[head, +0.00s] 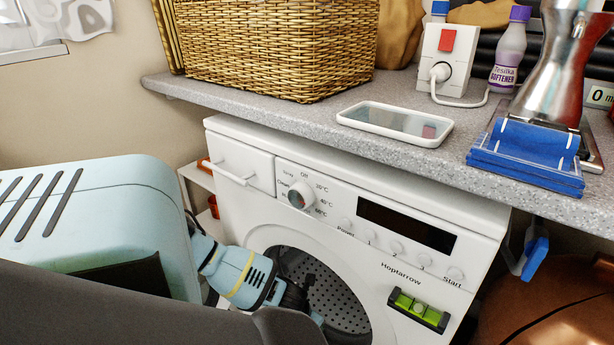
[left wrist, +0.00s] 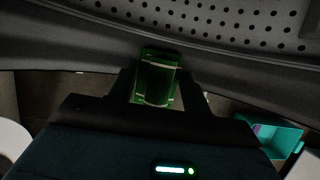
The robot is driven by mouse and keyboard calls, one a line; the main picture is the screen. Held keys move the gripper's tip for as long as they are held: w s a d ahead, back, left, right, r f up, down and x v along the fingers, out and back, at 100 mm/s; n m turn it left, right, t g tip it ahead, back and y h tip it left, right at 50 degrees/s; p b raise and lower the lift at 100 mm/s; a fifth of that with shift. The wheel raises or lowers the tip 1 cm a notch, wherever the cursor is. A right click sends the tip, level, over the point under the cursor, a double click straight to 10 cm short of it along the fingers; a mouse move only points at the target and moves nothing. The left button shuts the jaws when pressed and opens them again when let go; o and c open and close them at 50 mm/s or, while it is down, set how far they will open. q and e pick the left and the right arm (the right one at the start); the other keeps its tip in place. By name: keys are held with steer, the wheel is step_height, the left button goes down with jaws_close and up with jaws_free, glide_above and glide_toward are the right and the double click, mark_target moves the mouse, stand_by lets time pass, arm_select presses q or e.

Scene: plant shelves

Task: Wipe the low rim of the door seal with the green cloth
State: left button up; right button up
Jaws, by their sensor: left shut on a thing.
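The green cloth (left wrist: 158,72) is a small folded green piece between the fingers of my left gripper (left wrist: 155,92) in the left wrist view. The grey door seal (left wrist: 70,60) curves across that view, with the perforated drum beyond it. The cloth's far end overlaps the seal in the picture; I cannot tell whether it touches. In the head view my left gripper (head: 293,297) is at the washing machine's round opening, and the cloth is hidden there. The low rim of the seal is hidden behind my arm. My right gripper is not in view.
The white washing machine (head: 330,215) stands under a grey worktop (head: 290,112) with a wicker basket (head: 280,45), a white tray-like object (head: 395,124) and a blue dustpan-like item (head: 530,150). A green level (head: 419,310) is on the machine's front. A teal container (left wrist: 270,135) lies below right.

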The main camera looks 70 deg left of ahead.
arm_select(q)
steer(key=shift+w+a+r, duration=0.1)
steer(key=shift+w+a, duration=0.2)
steer(key=shift+w, duration=0.15)
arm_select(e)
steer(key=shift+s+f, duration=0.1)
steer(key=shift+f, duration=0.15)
arm_select(q)
steer(key=shift+s, duration=0.1)
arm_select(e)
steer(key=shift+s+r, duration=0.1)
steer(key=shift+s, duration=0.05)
arm_select(q)
steer(key=shift+s+d, duration=0.25)
steer(key=shift+s, duration=0.05)
steer(key=shift+s+d+p, duration=0.3)
steer(key=shift+s+p, duration=0.2)
steer(key=shift+s, duration=0.15)
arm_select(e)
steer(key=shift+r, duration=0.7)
arm_select(q)
steer(key=shift+f, duration=0.2)
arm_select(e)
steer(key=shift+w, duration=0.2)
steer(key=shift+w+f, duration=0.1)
